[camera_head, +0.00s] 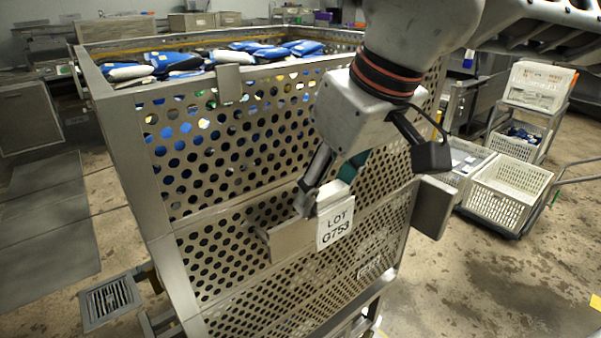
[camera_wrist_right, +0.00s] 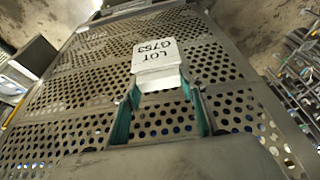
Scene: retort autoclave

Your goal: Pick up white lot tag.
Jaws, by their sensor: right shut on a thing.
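The white lot tag (camera_head: 336,224) reads "LOT G753". It shows at the front of the perforated metal basket (camera_head: 160,199), beside a grey metal plate (camera_head: 291,240). My right gripper (camera_head: 322,194) comes down from above and is shut on the tag's upper block. In the right wrist view the tag (camera_wrist_right: 154,56) lies just beyond the fingertips (camera_wrist_right: 158,88), with a green-padded finger on each side of its block. I cannot tell whether the tag touches the plate or the basket wall. My left gripper is not in view.
The basket holds several blue and white pouches (camera_head: 170,60). A small metal plate (camera_head: 229,83) hangs on its top rim, and another (camera_head: 432,207) is at its right corner. White crates (camera_head: 510,192) stand at the right. The floor at the lower right is clear.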

